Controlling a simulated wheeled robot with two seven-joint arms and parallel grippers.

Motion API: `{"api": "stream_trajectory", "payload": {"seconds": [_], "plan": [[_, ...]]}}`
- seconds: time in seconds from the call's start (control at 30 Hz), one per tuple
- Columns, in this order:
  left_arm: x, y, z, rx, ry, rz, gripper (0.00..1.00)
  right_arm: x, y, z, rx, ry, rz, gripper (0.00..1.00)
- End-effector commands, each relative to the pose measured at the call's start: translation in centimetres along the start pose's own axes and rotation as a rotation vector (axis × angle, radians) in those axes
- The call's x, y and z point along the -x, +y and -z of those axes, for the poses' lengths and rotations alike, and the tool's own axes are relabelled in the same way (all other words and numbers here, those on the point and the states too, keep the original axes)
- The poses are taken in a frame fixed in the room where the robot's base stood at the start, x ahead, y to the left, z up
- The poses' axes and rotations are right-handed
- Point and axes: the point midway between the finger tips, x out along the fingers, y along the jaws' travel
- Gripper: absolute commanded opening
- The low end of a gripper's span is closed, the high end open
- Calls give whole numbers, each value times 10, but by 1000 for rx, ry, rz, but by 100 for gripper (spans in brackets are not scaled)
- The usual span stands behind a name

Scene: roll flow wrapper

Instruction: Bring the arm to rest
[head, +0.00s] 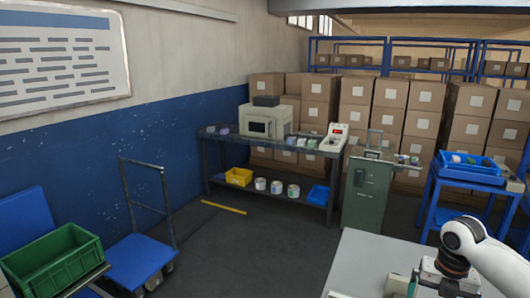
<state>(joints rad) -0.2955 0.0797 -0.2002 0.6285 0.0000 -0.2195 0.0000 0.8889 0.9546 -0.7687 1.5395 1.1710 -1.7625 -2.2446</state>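My white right arm (487,258) comes in at the lower right corner, over a light grey surface (372,262). The dark wrist and the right gripper (440,284) point down at the bottom edge of the view. The fingertips are cut off or too small to make out, so I cannot tell whether they are open or hold anything. A small pale object (397,285) is beside the gripper on the left. My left gripper is not in view.
A green crate (55,262) and blue carts stand at the left. A dark bench (270,150) with a beige machine (265,122) is at the back, beside a green cabinet (367,195). A blue tray (468,168) is on the right stand. The middle floor is clear.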

Motion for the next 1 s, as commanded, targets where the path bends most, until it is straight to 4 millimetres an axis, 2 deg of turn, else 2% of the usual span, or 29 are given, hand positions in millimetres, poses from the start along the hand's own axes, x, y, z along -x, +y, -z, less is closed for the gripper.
{"api": "stream_trajectory", "payload": {"seconds": [0.27, 0.47, 0.57, 0.7, 0.8, 0.9, 1.0], "plan": [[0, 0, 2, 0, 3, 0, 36, -43, -35, -35, -116, 10, 4, 100], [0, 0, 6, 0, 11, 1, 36, -86, -69, -84, -298, 16, 43, 100], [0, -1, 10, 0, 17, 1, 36, -110, -89, -121, -447, 10, 87, 100], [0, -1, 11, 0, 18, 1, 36, -136, -113, -189, -806, -30, 190, 100], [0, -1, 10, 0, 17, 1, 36, -144, -116, -231, -1132, -72, 259, 100], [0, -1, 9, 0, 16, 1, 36, -145, -109, -258, -1417, -104, 303, 100], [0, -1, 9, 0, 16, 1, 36, -143, -99, -275, -1644, -124, 331, 100]]}}
